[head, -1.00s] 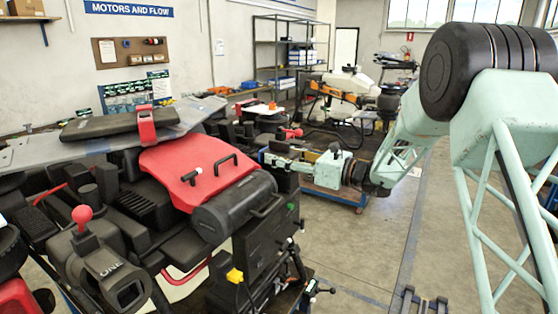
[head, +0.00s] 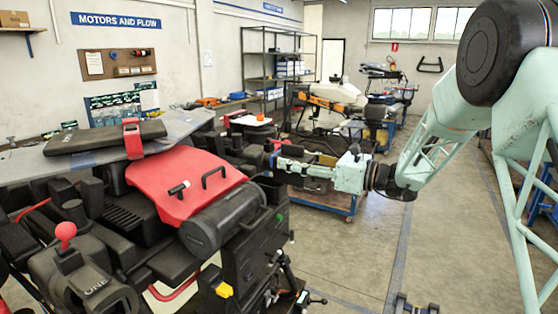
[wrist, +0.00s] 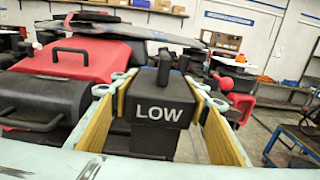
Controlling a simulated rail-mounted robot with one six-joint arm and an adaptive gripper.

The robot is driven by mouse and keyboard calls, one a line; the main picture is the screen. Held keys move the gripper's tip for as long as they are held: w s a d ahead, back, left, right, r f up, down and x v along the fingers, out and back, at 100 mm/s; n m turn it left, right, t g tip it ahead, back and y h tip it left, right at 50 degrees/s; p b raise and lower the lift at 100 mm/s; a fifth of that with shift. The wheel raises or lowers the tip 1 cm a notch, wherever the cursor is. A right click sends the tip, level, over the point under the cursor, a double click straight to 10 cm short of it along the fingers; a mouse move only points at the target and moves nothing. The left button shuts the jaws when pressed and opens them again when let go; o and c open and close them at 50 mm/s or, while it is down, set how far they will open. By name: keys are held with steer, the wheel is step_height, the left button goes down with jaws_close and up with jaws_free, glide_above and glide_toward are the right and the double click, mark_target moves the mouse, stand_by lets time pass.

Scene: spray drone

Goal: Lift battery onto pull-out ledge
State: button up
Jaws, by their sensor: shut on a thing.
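A dark battery block (wrist: 156,112) marked LOW, with a black handle on top, stands upright between the yellow-padded fingers of my gripper (wrist: 159,84) in the wrist view. The pads press on its two sides. In the head view my pale green gripper (head: 280,160) reaches left toward the right side of a large dark machine with a red cover (head: 185,180). The battery is hard to make out there among dark parts. I cannot pick out the pull-out ledge for sure in either view.
A drone on a blue trolley and metal shelves (head: 280,55) stand behind. The floor (head: 350,255) right of the machine is open.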

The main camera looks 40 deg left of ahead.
mark_target(311, 160)
steer(key=shift+w+d+r, duration=0.1)
steer(key=shift+w+d, duration=0.1)
steer(key=shift+d, duration=1.25)
steer(key=shift+w+d, duration=0.15)
steer(key=shift+d, duration=1.3)
steer(key=shift+w+d+r, duration=0.1)
steer(key=shift+w+d, duration=0.1)
steer(key=shift+d, duration=1.25)
steer(key=shift+r, duration=0.45)
